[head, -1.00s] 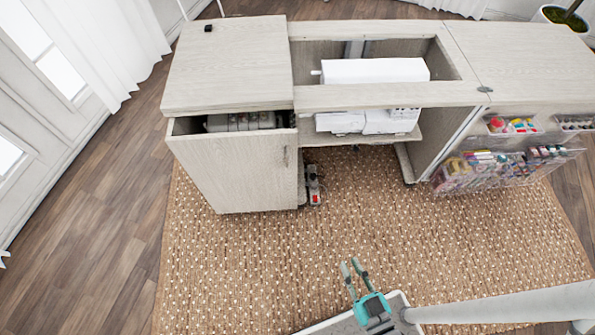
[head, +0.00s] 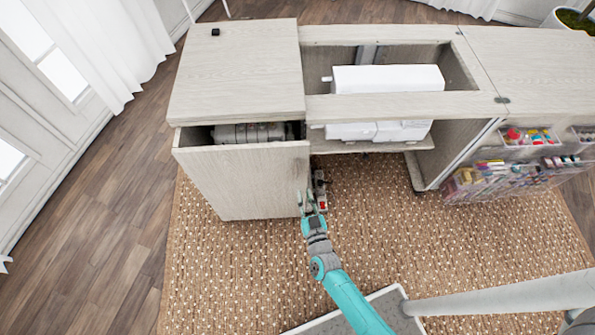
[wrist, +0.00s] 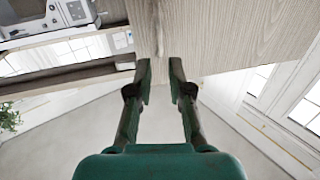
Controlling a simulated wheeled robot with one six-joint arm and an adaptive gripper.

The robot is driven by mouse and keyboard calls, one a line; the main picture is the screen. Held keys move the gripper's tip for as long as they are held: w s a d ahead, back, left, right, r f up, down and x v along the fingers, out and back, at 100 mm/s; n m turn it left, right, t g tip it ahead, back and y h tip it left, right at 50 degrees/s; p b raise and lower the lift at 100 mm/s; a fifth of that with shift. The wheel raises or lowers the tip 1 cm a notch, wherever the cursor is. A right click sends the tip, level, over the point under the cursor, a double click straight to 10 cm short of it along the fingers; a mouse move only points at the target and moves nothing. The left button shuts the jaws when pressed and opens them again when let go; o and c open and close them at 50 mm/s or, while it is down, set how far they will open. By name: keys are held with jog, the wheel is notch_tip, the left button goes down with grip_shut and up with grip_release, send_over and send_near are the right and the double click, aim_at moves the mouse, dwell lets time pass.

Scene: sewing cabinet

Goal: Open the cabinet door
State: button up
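The cabinet door (head: 240,185) is the pale wood front panel on the left part of the sewing cabinet (head: 235,75). An open gap above its top edge shows grey items inside. A small handle (wrist: 160,38) shows near the door's edge in the wrist view, ahead of the fingertips. My gripper (head: 306,201) is at the right edge of the door. In the wrist view my gripper (wrist: 161,75) has its two fingers apart with nothing between them. I cannot tell whether the fingers touch the door.
A white sewing machine (head: 385,80) sits in the cabinet's middle opening. A small pedal-like object (head: 320,188) is on the floor beside the door. Clear organizers with craft supplies (head: 515,175) hang at right.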

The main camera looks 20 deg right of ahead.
jog(key=w, duration=0.3)
jog(key=w+d, duration=0.1)
jog(key=w, duration=0.5)
jog(key=shift+w+d, duration=0.15)
jog(key=shift+w, duration=0.25)
grip_shut()
